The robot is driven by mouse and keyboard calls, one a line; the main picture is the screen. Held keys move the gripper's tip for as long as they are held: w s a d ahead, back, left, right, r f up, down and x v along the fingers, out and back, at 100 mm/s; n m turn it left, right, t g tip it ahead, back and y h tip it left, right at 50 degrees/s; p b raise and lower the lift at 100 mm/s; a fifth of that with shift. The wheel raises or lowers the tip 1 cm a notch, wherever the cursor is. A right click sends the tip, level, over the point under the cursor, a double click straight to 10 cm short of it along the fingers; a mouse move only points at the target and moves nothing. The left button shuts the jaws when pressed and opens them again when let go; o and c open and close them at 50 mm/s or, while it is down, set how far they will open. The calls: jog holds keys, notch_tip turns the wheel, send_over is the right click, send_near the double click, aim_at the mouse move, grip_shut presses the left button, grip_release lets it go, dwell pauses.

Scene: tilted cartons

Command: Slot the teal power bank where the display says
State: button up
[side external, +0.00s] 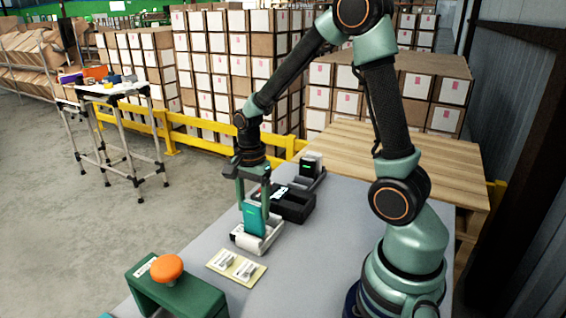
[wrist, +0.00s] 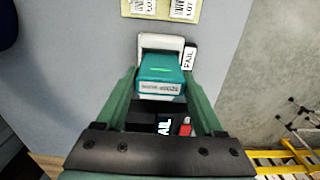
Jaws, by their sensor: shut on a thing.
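The teal power bank (side external: 254,219) stands upright between the fingers of my gripper (side external: 253,207), which is shut on it. In the wrist view, the power bank (wrist: 165,75) has a green light line on its end. Its lower end is at the white holder (side external: 268,243), which bears a FAIL label (wrist: 190,57) in the wrist view. I cannot tell whether it touches the holder's bottom.
Another holder with a dark power bank (side external: 312,164) stands farther back. A yellow board with two LOT labels (side external: 236,266) lies in front. A green stand with an orange button (side external: 167,267) is at the front left. Bare grey tabletop lies to the right.

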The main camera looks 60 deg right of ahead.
aim_at(254, 216)
jog(key=shift+f, duration=1.35)
jog(key=shift+f, duration=0.25)
dwell(0.4)
jog(key=o, duration=1.4)
jog(key=shift+c, duration=1.4)
jog(key=shift+r, duration=0.1)
jog(key=shift+r, duration=3.95)
